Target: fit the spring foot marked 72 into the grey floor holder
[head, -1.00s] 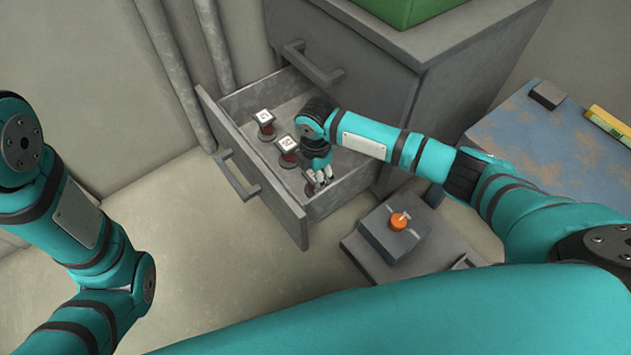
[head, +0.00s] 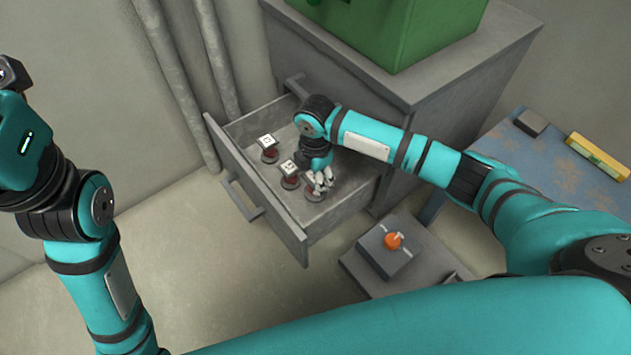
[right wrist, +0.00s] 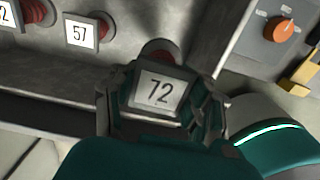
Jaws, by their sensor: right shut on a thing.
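The spring foot marked 72 (right wrist: 160,92) has a white square label on top and a dark red body. It stands at the near right end of the open drawer, and my right gripper (head: 321,183) is shut on it. In the right wrist view the fingers (right wrist: 160,100) flank its label. The foot's underside is hidden, so I cannot tell whether it touches the drawer floor. I cannot make out the grey floor holder for certain.
Two other spring feet stand in the drawer (head: 232,168): one marked 57 (right wrist: 82,33) and one farther off (head: 268,141). A grey box with an orange knob (head: 393,241) sits to the right of the drawer. A blue table (head: 540,160) and a green case (head: 420,35) are beyond.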

